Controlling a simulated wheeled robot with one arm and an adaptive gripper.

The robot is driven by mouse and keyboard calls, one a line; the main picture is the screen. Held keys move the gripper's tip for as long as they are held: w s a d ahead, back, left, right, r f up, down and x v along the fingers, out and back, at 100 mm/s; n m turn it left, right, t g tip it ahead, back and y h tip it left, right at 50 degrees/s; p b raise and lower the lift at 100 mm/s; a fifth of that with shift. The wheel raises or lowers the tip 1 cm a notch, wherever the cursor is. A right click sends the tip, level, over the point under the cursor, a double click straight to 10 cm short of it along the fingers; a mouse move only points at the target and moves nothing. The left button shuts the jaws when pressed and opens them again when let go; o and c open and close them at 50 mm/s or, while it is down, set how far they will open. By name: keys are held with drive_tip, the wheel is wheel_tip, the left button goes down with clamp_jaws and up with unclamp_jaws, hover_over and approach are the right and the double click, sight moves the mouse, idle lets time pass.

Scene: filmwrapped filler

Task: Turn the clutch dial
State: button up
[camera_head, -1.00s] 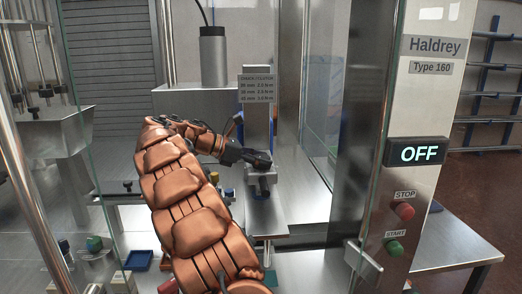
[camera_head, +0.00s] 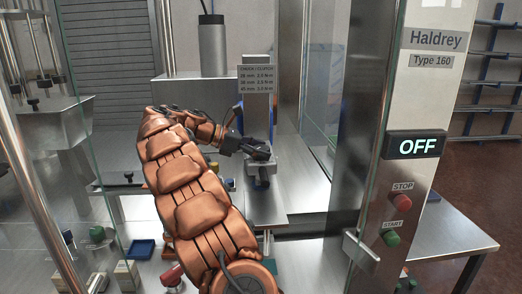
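My copper-coloured arm reaches through the open front of the machine. My gripper (camera_head: 262,153) is at a grey upright unit with a blue side in the middle of the view. The clutch dial is not clearly visible; the dark gripper covers the part of the unit where it is working. A torque chart plate (camera_head: 257,79) stands just above and behind the gripper, listing sizes and values.
A machine post (camera_head: 408,150) at right carries an OFF display (camera_head: 416,146), a red stop button (camera_head: 401,203) and a green start button (camera_head: 391,239). A glass door (camera_head: 75,130) stands at left. A blue tray (camera_head: 141,249) lies low left. A steel plate (camera_head: 264,212) lies below the unit.

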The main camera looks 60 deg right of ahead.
sight(261, 146)
idle(0.3)
wheel_tip(261, 146, up, 8)
drive_tip(key=shift+f, duration=0.2)
drive_tip(key=shift+w+r, duration=0.15)
drive_tip(key=shift+r, duration=0.95)
